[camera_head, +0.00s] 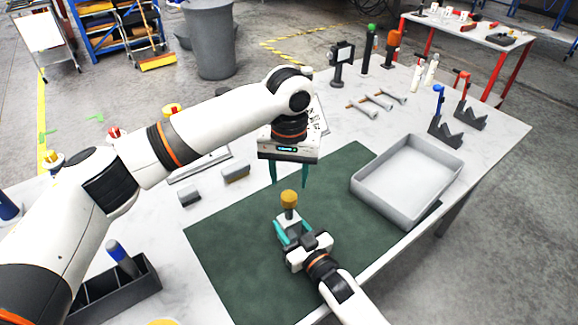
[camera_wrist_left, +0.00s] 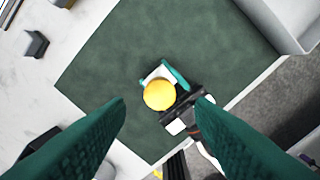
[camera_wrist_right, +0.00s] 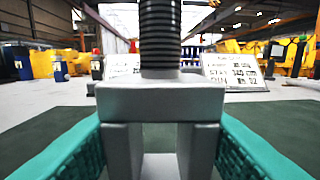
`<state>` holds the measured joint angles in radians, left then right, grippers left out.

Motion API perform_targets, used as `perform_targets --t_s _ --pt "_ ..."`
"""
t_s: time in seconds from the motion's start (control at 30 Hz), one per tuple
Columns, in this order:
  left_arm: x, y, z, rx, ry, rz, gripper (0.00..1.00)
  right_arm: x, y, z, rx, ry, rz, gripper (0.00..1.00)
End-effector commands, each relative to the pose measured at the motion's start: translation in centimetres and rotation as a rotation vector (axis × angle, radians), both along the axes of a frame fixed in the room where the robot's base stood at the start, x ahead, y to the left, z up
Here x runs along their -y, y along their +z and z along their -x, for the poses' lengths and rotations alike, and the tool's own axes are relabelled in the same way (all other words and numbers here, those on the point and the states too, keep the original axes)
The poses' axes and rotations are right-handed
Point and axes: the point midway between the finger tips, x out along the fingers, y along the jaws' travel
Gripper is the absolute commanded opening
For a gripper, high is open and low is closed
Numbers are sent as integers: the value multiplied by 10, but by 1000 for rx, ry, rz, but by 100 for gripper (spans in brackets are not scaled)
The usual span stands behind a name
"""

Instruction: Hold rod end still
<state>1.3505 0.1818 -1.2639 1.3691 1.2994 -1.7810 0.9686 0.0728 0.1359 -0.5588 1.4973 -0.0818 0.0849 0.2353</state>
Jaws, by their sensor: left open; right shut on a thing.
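The rod end is a grey fork-shaped block (camera_wrist_right: 160,103) with a dark threaded rod (camera_wrist_right: 160,38) rising upright from it. In the head view the block (camera_head: 284,241) stands on the green mat, topped by a round yellow knob (camera_head: 289,198). My right gripper (camera_head: 293,234) is shut on the block, its teal fingers on both sides in the right wrist view. My left gripper (camera_head: 289,183) is open and empty, pointing down above the knob. In the left wrist view the knob (camera_wrist_left: 159,95) lies between and beyond its fingers and hides most of the block.
The green mat (camera_head: 235,265) is mostly clear. A grey tray (camera_head: 405,210) stands to the right, empty. A dark divided box (camera_head: 115,285) is at lower left. Small grey blocks (camera_head: 190,197) lie left of the mat; tools (camera_head: 375,100) and blue and red-topped stands (camera_head: 446,130) are at the back.

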Motion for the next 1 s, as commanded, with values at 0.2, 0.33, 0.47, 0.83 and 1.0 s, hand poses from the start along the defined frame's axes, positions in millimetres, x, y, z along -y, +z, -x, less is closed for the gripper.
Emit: perform_targets --t_s 0.2,0.33,0.47,0.83,1.0 --pt "-1 -36 0 -2 1 -1 49 0 0 0 0 0 0 0" --pt "0 -50 0 -2 1 0 49 0 0 0 0 0 0 0" --pt "0 -57 0 -1 0 0 49 0 0 0 0 0 0 0" --pt "0 -59 0 -1 0 0 38 0 0 0 0 0 0 0" --pt "0 -59 0 -1 -1 0 10 0 0 0 0 0 0 0"
